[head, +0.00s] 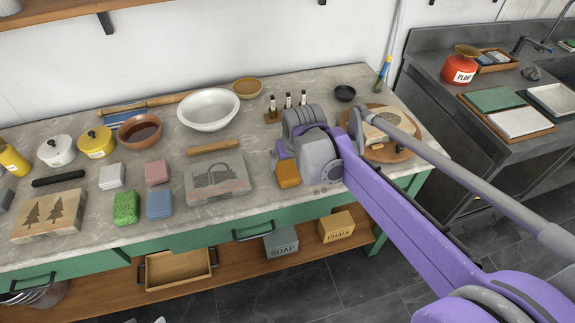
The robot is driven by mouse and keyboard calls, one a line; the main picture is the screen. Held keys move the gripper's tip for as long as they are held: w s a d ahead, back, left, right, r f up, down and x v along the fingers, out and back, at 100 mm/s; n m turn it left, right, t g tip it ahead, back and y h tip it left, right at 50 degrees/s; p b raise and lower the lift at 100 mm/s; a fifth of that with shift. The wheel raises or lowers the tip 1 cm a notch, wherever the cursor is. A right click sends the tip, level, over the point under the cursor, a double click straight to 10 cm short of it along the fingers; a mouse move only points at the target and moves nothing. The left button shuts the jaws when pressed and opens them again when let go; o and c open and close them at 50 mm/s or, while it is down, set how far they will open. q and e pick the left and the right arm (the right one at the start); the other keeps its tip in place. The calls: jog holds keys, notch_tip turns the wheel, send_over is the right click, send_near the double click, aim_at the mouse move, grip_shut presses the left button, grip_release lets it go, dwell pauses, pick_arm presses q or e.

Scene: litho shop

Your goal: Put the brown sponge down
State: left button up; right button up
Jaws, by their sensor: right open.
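My left gripper is not in view.
Pink (158,173), blue (159,204), green (125,207) and white (111,176) sponges lie farther left. A round wooden board (405,151) with a stone is behind my right arm. Small bottles (288,101) stand behind.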

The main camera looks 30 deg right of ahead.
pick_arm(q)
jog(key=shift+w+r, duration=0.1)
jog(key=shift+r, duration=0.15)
pick_arm(e)
jog(key=s+a+f+n, duration=0.1)
jog(key=s+a+f, duration=0.1)
jog(key=s, duration=0.4)
jog(key=s+a+f, duration=0.2)
jog(key=s+a, duration=0.2)
jog(key=s, duration=0.3)
jog(key=s+a+f+n+y, duration=0.1)
jog(key=s+a+f, duration=0.2)
jog(key=s, duration=0.3)
jog(key=shift+s+a+n+t, duration=0.2)
jog(key=shift+a+n+t, duration=0.1)
jog(key=shift+a+t, duration=0.1)
jog(key=shift+r, duration=0.1)
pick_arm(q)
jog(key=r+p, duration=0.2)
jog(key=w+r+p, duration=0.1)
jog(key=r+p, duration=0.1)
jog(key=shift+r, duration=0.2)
pick_arm(e)
jog(key=r, duration=0.2)
jog(key=w+r, duration=0.1)
jog(key=r, duration=0.1)
jog(key=shift+d+r, duration=0.1)
jog(key=shift+r, duration=0.05)
